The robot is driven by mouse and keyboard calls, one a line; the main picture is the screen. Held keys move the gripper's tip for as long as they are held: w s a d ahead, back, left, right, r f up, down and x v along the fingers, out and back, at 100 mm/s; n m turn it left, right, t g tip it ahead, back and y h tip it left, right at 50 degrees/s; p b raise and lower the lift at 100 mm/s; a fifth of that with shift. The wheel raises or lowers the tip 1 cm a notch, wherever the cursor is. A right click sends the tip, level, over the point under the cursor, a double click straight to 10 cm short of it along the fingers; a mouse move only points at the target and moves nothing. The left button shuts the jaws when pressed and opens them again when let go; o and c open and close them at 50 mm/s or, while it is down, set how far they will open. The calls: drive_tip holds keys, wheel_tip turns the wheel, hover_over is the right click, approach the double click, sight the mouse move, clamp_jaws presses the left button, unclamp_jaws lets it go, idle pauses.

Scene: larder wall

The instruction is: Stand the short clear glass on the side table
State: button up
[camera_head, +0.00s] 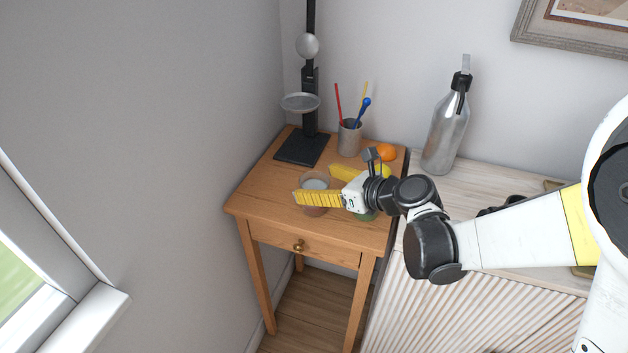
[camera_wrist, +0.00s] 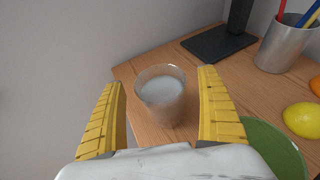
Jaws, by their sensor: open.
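The short clear glass (camera_wrist: 162,103) stands upright on the wooden side table in the wrist view, with a pale, whitish surface inside it. It also shows in the head view (camera_head: 314,182), partly hidden by my near finger. My gripper (camera_head: 316,184) is open, with its yellow fingers spread to either side of the glass. In the wrist view my gripper (camera_wrist: 160,80) shows a gap between each finger and the glass. The side table (camera_head: 255,196) stands in the corner by the wall.
A metal cup (camera_head: 349,140) of pencils, an orange (camera_head: 386,152) and a black stand (camera_head: 302,148) are behind. A metal bottle (camera_head: 446,132) stands on the cabinet. The table's front left is clear.

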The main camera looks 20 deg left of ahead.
drive_tip(key=s+d+r+n+h+p, duration=0.1)
drive_tip(key=s+d+n+h, duration=0.3)
drive_tip(key=d, duration=0.7)
drive_tip(key=s+d+r+n+h+p, duration=0.1)
drive_tip(key=s+d+r+n+h, duration=0.2)
drive_tip(key=s+d+n, duration=0.6)
drive_tip(key=s+d+r+n+t+h+p, duration=0.1)
drive_tip(key=s+d+r+n+h, duration=0.2)
drive_tip(key=d+n, duration=0.7)
drive_tip(key=s+d+h, duration=0.2)
drive_tip(key=s+d, duration=0.1)
drive_tip(key=shift+s+d, duration=0.25)
